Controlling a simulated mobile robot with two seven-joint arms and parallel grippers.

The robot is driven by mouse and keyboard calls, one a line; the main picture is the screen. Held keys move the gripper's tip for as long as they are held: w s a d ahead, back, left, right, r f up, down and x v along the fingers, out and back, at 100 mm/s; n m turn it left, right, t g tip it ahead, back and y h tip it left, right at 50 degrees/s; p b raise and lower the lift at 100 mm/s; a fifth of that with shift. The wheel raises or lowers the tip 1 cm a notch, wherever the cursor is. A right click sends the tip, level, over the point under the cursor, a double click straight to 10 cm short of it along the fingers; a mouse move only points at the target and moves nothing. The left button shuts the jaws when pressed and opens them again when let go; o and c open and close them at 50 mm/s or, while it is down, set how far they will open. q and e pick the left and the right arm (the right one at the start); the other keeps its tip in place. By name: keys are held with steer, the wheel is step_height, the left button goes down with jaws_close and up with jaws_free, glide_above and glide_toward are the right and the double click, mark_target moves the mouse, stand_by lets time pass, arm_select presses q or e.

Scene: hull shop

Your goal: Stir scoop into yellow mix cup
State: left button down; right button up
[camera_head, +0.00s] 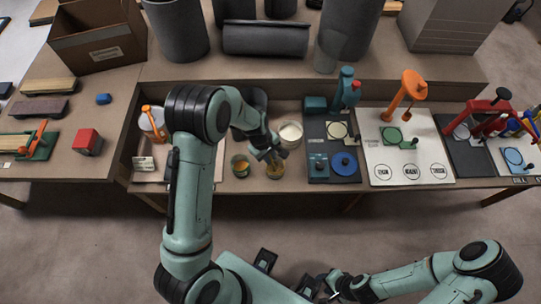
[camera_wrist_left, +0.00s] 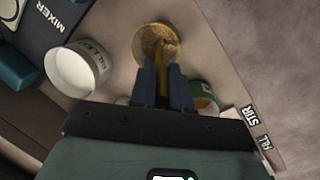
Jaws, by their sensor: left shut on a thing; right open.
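My left gripper (camera_head: 270,156) is shut on a thin yellow scoop (camera_wrist_left: 161,65), seen between its fingers in the left wrist view. The scoop's far end reaches into the yellow mix cup (camera_wrist_left: 140,42), and its tip is hidden in the tan contents. In the head view the yellow cup (camera_head: 276,172) stands near the table's front edge, just below the gripper. I cannot tell whether the scoop touches the cup wall. My right gripper (camera_head: 327,288) is open and empty, low in the head view, away from the table.
A green-marked cup (camera_head: 240,165) stands left of the yellow cup; it also shows in the left wrist view (camera_wrist_left: 205,101). A white filler tub (camera_head: 290,134) stands behind. The mixer board (camera_head: 319,172) is to the right.

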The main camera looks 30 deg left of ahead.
arm_select(q)
steer(key=shift+w, duration=0.1)
steer(key=shift+r, duration=0.1)
arm_select(e)
steer(key=shift+w, duration=0.1)
arm_select(q)
steer(key=shift+a+r+p, duration=0.1)
steer(key=shift+r+p, duration=0.4)
steer(key=shift+r, duration=0.15)
step_height(320, 180, up, 2)
steer(key=shift+a+p, duration=0.15)
steer(key=shift+p, duration=0.45)
steer(key=shift+s+a+r+p, duration=0.2)
steer(key=shift+r+p, duration=0.3)
steer(key=shift+r, duration=0.4)
steer(key=shift+s+a+r+p, duration=0.15)
steer(key=shift+r+p, duration=0.35)
steer(key=shift+r, duration=0.4)
arm_select(e)
steer(key=w+r, duration=0.3)
steer(key=r, duration=0.2)
steer(key=shift+w+r, duration=0.15)
steer(key=shift+w, duration=0.1)
arm_select(q)
steer(key=shift+s, duration=0.1)
